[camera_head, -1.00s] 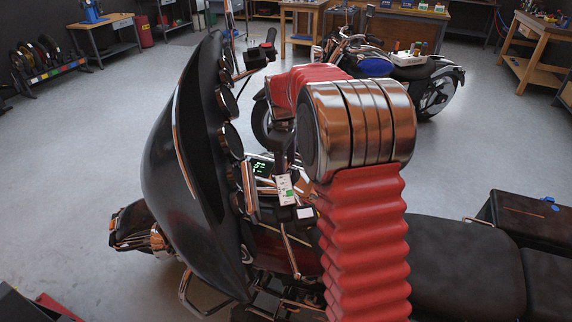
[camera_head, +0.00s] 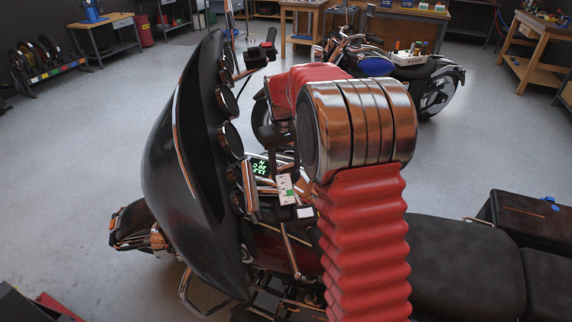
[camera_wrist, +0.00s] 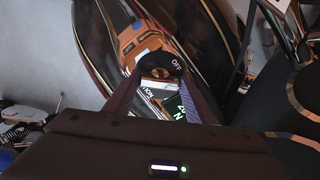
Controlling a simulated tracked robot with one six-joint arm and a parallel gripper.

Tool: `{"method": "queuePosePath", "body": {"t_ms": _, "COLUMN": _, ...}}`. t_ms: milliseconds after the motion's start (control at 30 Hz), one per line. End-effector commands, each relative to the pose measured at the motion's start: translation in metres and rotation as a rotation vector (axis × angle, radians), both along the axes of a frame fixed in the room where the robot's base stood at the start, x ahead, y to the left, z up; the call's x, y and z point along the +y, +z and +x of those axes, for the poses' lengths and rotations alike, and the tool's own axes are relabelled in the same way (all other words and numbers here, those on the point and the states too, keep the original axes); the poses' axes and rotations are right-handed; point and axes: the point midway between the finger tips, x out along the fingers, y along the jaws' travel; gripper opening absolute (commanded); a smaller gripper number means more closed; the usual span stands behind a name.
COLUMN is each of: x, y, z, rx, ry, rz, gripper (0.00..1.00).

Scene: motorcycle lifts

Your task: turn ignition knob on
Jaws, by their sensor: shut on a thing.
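A green-lit label shows lower down between the fingers. My gripper (camera_wrist: 162,73) is shut on the knob, one finger on each side. The fingers partly cover the knob, so its exact angle is hard to tell. In the head view my red and chrome arm hides the knob. The small dash display (camera_head: 262,167) shows several lines of green characters.
The dark fairing (camera_head: 180,180) of the motorcycle rises left of my arm, with round gauges along its edge. The seat (camera_head: 450,265) lies at the right. A second motorcycle with a blue tank (camera_head: 375,66) stands behind. Open floor lies at the left.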

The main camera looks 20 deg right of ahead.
Motion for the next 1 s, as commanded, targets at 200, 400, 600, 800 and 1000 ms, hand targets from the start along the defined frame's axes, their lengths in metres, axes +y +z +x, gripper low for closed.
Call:
{"method": "queuePosePath", "body": {"t_ms": 200, "x": 0.0003, "y": 0.0004, "z": 0.0002, "rx": -0.013, "ry": -0.160, "rz": 0.011, "gripper": 0.28}}
{"method": "queuePosePath", "body": {"t_ms": 400, "x": 0.0008, "y": 0.0004, "z": 0.0002, "rx": -0.020, "ry": -0.251, "rz": 0.017, "gripper": 0.28}}
{"method": "queuePosePath", "body": {"t_ms": 600, "x": 0.0011, "y": 0.0003, "z": 0.0003, "rx": -0.022, "ry": -0.285, "rz": 0.020, "gripper": 0.28}}
{"method": "queuePosePath", "body": {"t_ms": 800, "x": 0.0013, "y": 0.0003, "z": 0.0003, "rx": -0.023, "ry": -0.290, "rz": 0.020, "gripper": 0.28}}
{"method": "queuePosePath", "body": {"t_ms": 1000, "x": 0.0015, "y": 0.0003, "z": 0.0003, "rx": -0.022, "ry": -0.289, "rz": 0.021, "gripper": 0.53}}
